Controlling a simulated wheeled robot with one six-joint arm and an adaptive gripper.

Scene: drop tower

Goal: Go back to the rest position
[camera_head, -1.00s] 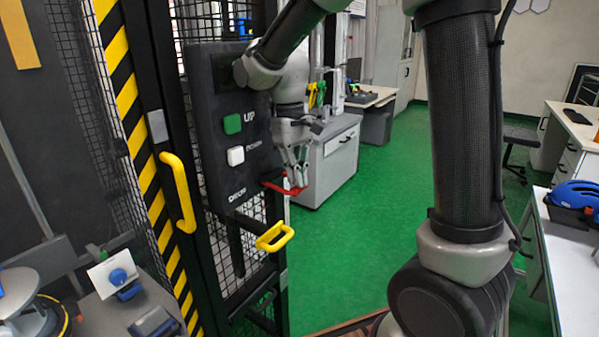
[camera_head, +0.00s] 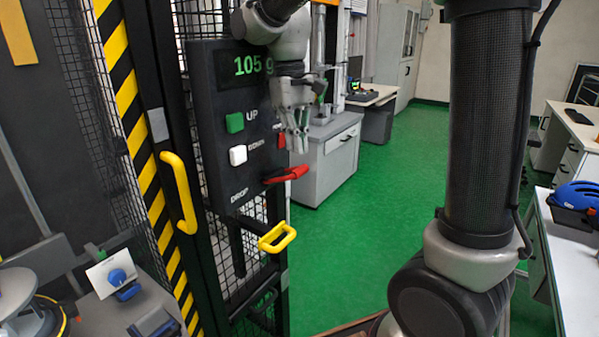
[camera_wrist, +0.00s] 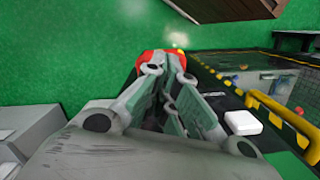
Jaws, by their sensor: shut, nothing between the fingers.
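My gripper (camera_head: 299,136) is shut and empty in the head view. It points down in front of the right side of the control panel (camera_head: 217,165), above the red drop lever (camera_head: 287,174) and apart from it. The panel has a green UP button (camera_head: 234,122), a white DOWN button (camera_head: 238,155) and a display (camera_head: 247,66) reading "105" with a partly covered letter. In the wrist view my gripper's fingers (camera_wrist: 165,75) cover most of the red lever (camera_wrist: 147,62); the white button (camera_wrist: 242,122) shows to their right.
A yellow handle (camera_head: 277,237) sticks out below the panel. Another yellow handle (camera_head: 179,192) is on the striped gate post to the left. A grey cabinet (camera_head: 331,160) stands behind my gripper. Green floor between is clear.

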